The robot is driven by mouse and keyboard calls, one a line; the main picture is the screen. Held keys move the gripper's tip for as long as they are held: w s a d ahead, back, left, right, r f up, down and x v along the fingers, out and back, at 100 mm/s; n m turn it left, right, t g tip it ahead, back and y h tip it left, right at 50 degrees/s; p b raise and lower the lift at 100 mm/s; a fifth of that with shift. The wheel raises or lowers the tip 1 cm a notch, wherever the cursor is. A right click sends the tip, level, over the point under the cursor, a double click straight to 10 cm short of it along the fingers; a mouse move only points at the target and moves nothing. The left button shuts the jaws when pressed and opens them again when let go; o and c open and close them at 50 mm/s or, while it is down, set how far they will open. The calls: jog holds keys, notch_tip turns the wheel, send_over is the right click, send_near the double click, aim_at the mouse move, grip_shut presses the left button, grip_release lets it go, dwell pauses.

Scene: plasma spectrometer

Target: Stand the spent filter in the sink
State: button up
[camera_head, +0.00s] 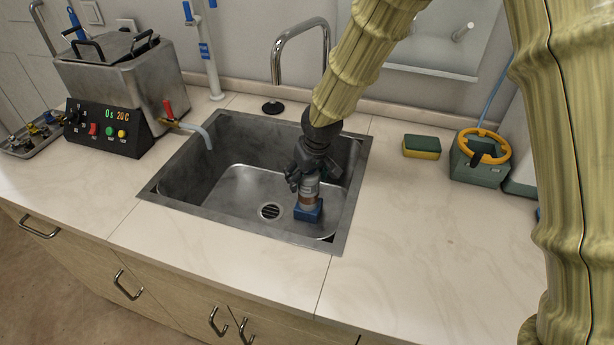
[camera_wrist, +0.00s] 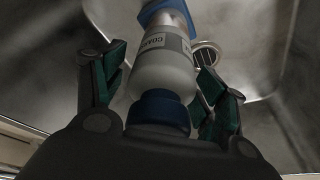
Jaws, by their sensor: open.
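The spent filter (camera_head: 308,201) stands in the sink (camera_head: 343,238), right of the drain, with its blue base down on or very near the sink floor. In the wrist view the filter (camera_wrist: 162,70) shows a pale labelled body, a dark blue cap towards me and a lighter blue far end. My gripper (camera_head: 305,180) reaches down into the sink around the filter's upper part. In the wrist view my gripper (camera_wrist: 160,88) is open, with one green-padded finger on each side of the filter. There is a gap at the left finger; the right finger is close to the filter.
A faucet (camera_head: 301,45) rises behind the sink. A heated bath (camera_head: 115,75) with a spout stands at the left. A sponge (camera_head: 422,147) and a green box with a yellow ring (camera_head: 481,155) stand at the right. The counter (camera_head: 420,230) in front of them is clear.

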jog(key=v, duration=1.1)
jog(key=shift+s+r, duration=0.15)
jog(key=shift+r, duration=0.2)
jog(key=shift+f, duration=0.1)
